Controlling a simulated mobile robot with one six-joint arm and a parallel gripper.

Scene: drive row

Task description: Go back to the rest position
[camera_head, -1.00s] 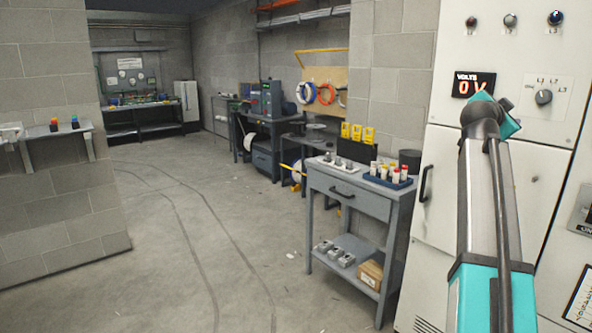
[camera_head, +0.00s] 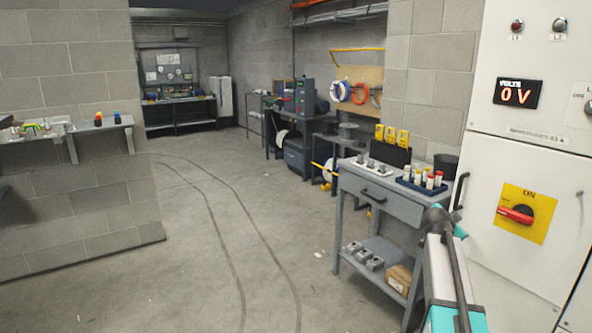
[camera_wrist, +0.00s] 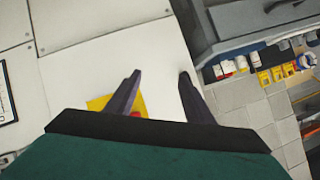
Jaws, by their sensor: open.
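My gripper (camera_wrist: 158,78) shows in the wrist view with its two dark fingers apart and nothing between them but the pale cabinet front behind. In the head view my arm is at the lower right, folded low before the white cabinet; the gripper itself cannot be made out there. The white cabinet (camera_head: 484,170) stands at the right with a red rotary switch (camera_head: 516,214) on a yellow plate marked ON. In the wrist view part of the yellow plate (camera_wrist: 100,104) shows behind the left finger.
A grey workbench (camera_head: 385,202) stands left of the cabinet, close to my arm, with fuses in a blue tray (camera_head: 421,186) and yellow items (camera_head: 392,135) on top. A block wall (camera_head: 70,70) with a shelf is at the left. The floor (camera_head: 200,260) between is clear.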

